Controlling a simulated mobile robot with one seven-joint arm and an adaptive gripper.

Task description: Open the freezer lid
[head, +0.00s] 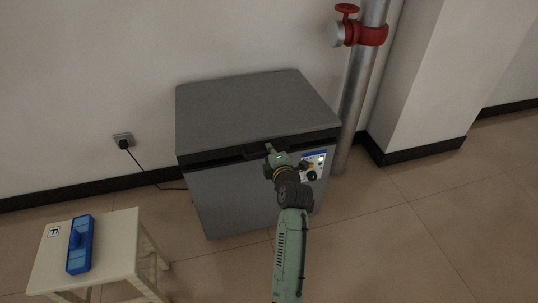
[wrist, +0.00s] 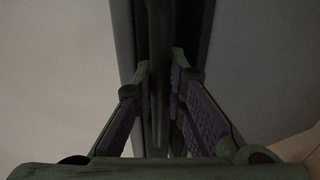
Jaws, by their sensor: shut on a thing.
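The grey chest freezer (head: 255,190) stands against the wall in the head view. Its lid (head: 250,105) lies down flat over the body. A dark handle (head: 252,153) runs along the lid's front edge. My gripper (head: 271,150) is at the right part of this handle. In the wrist view the dark handle bar (wrist: 159,50) stands between the fingers of my gripper (wrist: 161,85), which are closed on it. The fingertips partly hide the bar, and my gripper hides part of the handle in the head view.
A pale stool (head: 115,240) with a blue box (head: 80,245) on it stands at the left. A metal pipe (head: 357,95) with a red valve (head: 347,9) rises behind the freezer's right side. A wall pillar (head: 425,80) is farther right. The floor at the right is clear.

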